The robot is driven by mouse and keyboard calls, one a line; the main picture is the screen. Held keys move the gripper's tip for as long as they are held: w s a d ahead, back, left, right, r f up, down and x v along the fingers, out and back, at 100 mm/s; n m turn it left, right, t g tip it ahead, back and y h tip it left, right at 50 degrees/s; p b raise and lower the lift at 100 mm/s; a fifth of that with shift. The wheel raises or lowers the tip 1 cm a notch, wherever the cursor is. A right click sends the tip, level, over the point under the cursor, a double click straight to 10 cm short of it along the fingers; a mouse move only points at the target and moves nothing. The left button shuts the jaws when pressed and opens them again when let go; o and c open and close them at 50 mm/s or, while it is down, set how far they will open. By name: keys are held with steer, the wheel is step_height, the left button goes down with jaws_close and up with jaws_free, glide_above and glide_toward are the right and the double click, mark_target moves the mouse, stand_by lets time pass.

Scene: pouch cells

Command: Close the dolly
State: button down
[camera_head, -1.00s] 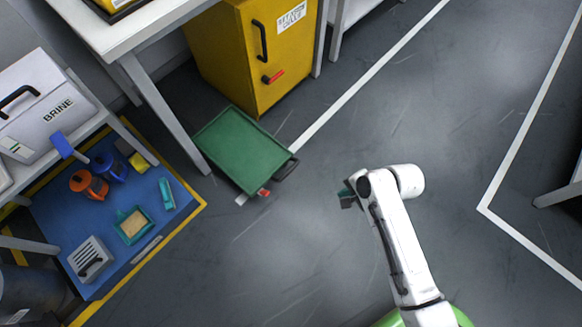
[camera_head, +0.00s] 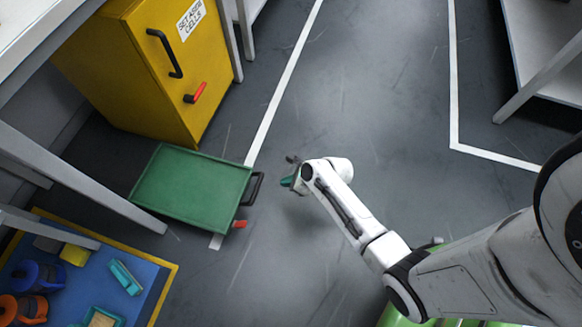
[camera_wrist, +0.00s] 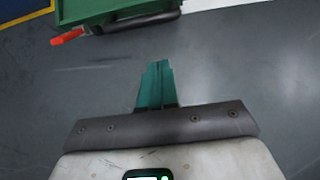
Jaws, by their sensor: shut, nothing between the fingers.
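The dolly (camera_head: 190,190) is a low, flat green tray on the floor. A dark handle (camera_head: 256,188) is on its right end, and a red lever (camera_head: 239,224) sticks out near its front right corner. The dolly's edge also shows at the top of the wrist view (camera_wrist: 105,12), with the handle and red lever along it. My gripper (camera_head: 290,180) has teal fingers and is to the right of the handle, apart from it. In the wrist view the fingers (camera_wrist: 157,82) are together with nothing between them.
A yellow cabinet (camera_head: 150,70) with a black handle and a red latch stands behind the dolly. A table leg (camera_head: 85,180) is at the dolly's left. A blue mat (camera_head: 60,280) with cups and trays lies at lower left.

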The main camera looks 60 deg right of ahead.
steer(key=w+a+f+b, duration=0.2)
steer(key=w+f+b, duration=0.2)
steer(key=w, duration=0.2)
steer(key=shift+w+a+f, duration=0.15)
steer(key=shift+w+f, duration=0.2)
steer(key=shift+f, duration=0.05)
steer(key=shift+w, duration=0.1)
